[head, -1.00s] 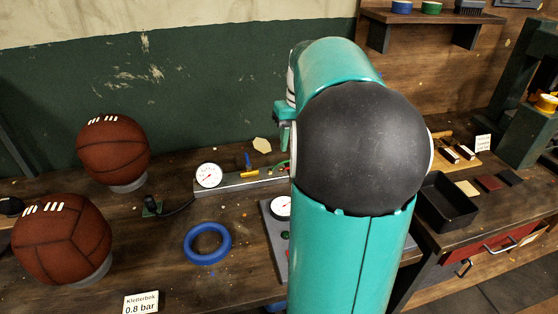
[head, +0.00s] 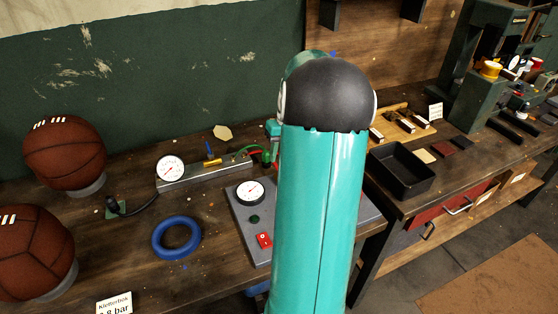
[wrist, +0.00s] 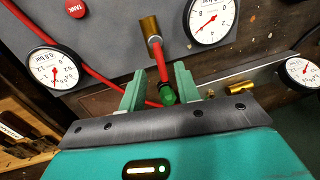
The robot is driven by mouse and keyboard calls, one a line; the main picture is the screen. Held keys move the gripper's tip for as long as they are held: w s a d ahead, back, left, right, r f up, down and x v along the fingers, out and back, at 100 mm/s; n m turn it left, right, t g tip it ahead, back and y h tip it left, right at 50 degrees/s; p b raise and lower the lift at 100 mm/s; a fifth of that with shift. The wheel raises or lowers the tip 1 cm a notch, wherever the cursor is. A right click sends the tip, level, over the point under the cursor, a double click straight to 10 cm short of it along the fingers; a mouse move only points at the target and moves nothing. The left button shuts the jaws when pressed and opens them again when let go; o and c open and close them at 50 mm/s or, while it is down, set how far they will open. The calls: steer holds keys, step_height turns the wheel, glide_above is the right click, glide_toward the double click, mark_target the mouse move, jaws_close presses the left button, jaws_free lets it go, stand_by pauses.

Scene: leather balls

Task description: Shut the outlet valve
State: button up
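A metal bar (head: 205,176) on the bench carries a brass valve piece (head: 211,162) with a blue lever (head: 208,147) standing up from it. The brass piece also shows in the wrist view (wrist: 241,88), right of my fingers. My gripper (wrist: 160,88) is open in the wrist view, with two pale green fingers apart. A green knob-like part (wrist: 168,95) at the end of a red hose (wrist: 163,68) shows between them; contact cannot be told. In the head view my arm hides most of the gripper. No label says which part is the outlet valve.
A white gauge (head: 170,168) sits at the bar's left end. A blue ring (head: 176,237) and leather balls (head: 65,152) lie left; a black tray (head: 401,171) stands right.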

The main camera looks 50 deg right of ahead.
steer(key=shift+w+a+f, duration=0.1)
steer(key=shift+a+f, duration=0.05)
steer(key=shift+f, duration=0.6)
steer(key=shift+w+a+f, duration=0.1)
steer(key=shift+f, duration=0.6)
jaws_close()
